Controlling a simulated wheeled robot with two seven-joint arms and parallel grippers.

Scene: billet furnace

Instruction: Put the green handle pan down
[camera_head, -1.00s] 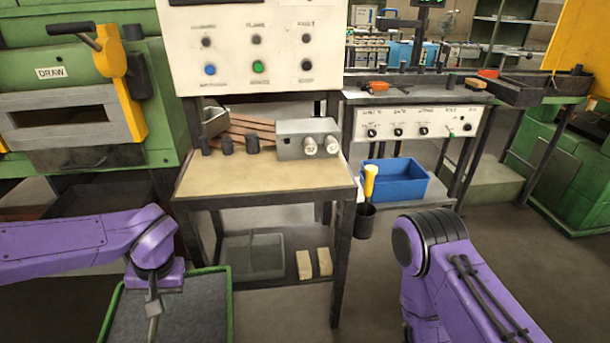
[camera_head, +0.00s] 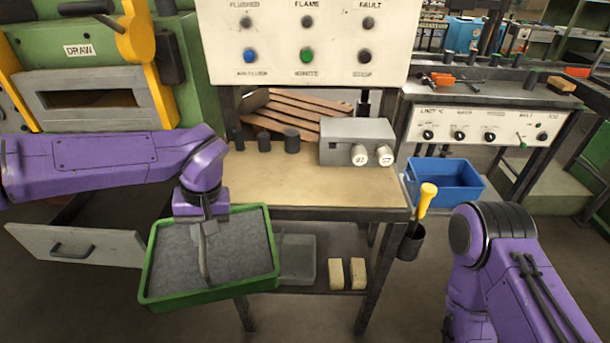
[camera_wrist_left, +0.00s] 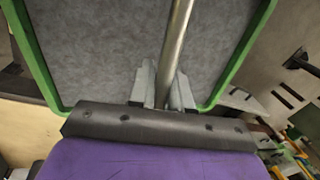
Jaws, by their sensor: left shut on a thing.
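The pan (camera_head: 165,285) has a green rim and a grey, empty-looking inside. A metal bar handle (camera_head: 206,262) runs across its middle. My left gripper (camera_head: 200,215) is over the pan and shut on this bar, which also passes between the fingers (camera_wrist_left: 163,88) in the left wrist view. The pan (camera_wrist_left: 110,35) fills much of that view. It hangs in front of the bench's left side, slightly tilted in the picture. What is under it is hidden. My right arm shows at the lower right, but its gripper is out of view.
A bench (camera_head: 300,180) with a bare tan top carries dark cylinders (camera_head: 291,141) and a grey box (camera_head: 350,140) at the back. A grey drawer front (camera_head: 78,243) is at the left. A blue bin (camera_head: 445,182) and a holder with a yellow-handled tool (camera_head: 427,198) are at the right.

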